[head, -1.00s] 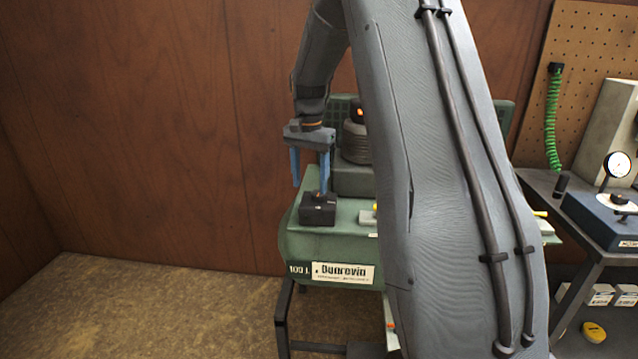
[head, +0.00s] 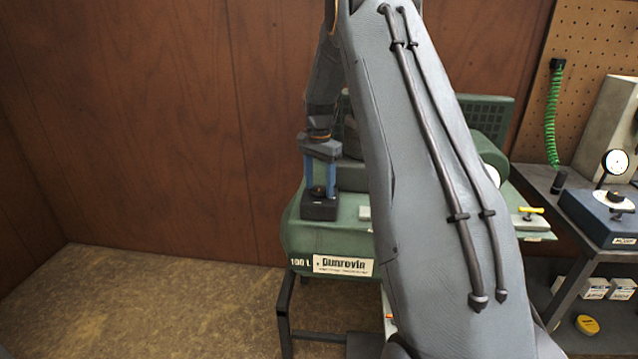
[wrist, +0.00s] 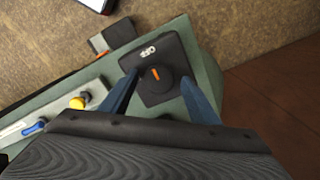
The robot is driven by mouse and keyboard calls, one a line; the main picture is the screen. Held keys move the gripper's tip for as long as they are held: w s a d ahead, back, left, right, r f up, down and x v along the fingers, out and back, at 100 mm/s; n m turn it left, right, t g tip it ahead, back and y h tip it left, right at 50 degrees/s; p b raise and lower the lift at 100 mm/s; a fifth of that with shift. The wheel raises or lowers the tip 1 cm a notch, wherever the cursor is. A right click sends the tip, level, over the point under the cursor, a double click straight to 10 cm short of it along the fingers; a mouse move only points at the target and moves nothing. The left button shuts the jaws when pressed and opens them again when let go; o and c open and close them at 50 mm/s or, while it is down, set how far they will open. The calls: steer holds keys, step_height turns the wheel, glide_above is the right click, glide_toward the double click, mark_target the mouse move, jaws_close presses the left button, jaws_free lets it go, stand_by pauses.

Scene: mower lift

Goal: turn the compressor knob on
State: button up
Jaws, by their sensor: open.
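The compressor (head: 330,232) is a green tank on a dark stand, partly hidden behind my arm in the head view. A black switch box (head: 319,208) sits on its left end. The exact finger height is hard to tell.
A yellow-handled valve (wrist: 79,101) and a blue lever (wrist: 35,127) are on a pale strip beside the box. A workbench (head: 545,183) with a dial gauge (head: 614,162) stands at the right. The wooden wall is behind; floor at left is clear.

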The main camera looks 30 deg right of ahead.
steer(key=shift+f, duration=0.1)
steer(key=c, duration=1)
